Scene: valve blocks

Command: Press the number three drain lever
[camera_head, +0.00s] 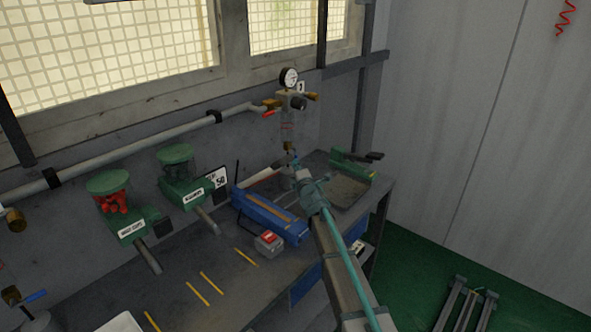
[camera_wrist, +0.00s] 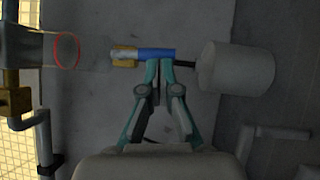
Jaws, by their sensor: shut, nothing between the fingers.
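The filter unit (camera_head: 289,125) on the wall pipe has a clear bowl, a gauge and a tag (camera_head: 301,87) that seems to read 3. A brass drain fitting (camera_head: 290,147) hangs below the bowl. In the wrist view, the bowl (camera_wrist: 85,52) with its red ring lies at left, and the brass fitting (camera_wrist: 124,55) leads to a blue drain lever (camera_wrist: 152,53). My gripper (camera_wrist: 160,64) is shut and empty, its tips right at the blue lever; I cannot tell whether they touch. In the head view, my gripper (camera_head: 297,168) is just below the fitting and partly hides the lever.
A pale cylinder (camera_wrist: 237,70) on a dark stem is close beside my fingertips. The wall is close behind.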

